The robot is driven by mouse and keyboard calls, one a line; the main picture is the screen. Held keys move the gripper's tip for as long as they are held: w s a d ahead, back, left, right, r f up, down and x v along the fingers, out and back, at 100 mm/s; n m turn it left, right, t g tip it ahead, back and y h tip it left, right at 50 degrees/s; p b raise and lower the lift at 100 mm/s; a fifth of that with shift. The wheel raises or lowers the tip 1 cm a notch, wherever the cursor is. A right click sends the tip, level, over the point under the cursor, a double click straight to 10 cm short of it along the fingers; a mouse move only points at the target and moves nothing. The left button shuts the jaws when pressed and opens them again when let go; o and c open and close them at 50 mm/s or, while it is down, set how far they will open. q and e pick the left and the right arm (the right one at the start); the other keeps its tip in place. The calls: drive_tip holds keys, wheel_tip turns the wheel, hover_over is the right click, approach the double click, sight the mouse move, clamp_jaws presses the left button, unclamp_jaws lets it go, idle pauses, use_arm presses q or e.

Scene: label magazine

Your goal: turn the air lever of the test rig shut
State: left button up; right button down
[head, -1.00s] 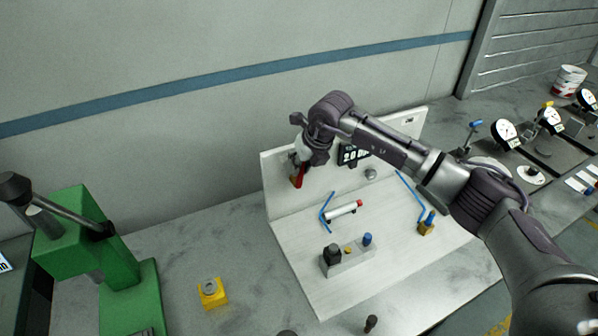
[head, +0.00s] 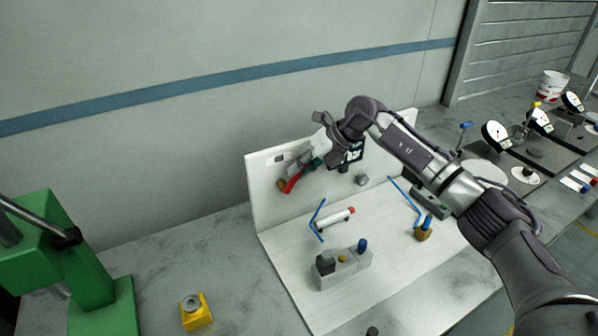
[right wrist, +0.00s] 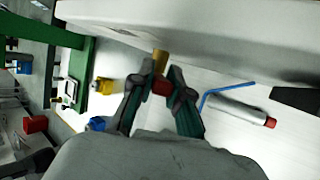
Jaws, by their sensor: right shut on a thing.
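The air lever (head: 291,182) is a red handle on a small brass valve (head: 281,186) at the left of the test rig's upright white panel (head: 262,200). It slants from the valve up to the right. My right gripper (head: 302,170) is shut on it, reaching in from the upper right and partly covering its outer end. In the right wrist view the red lever (right wrist: 162,87) lies between the two fingertips, with the brass valve (right wrist: 160,61) just beyond. My left gripper is not in view.
A white cylinder (head: 335,218) with blue tubing and a grey block with knobs (head: 343,270) sit on the rig's base. A green press (head: 75,255) and a yellow block (head: 196,312) stand left. Dial gauges (head: 496,134) stand right. My arm hides part of the panel.

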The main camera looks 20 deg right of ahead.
drive_tip(key=c, duration=1.1)
unclamp_jaws()
drive_tip(key=v, duration=1.2)
drive_tip(key=shift+d+f, duration=0.1)
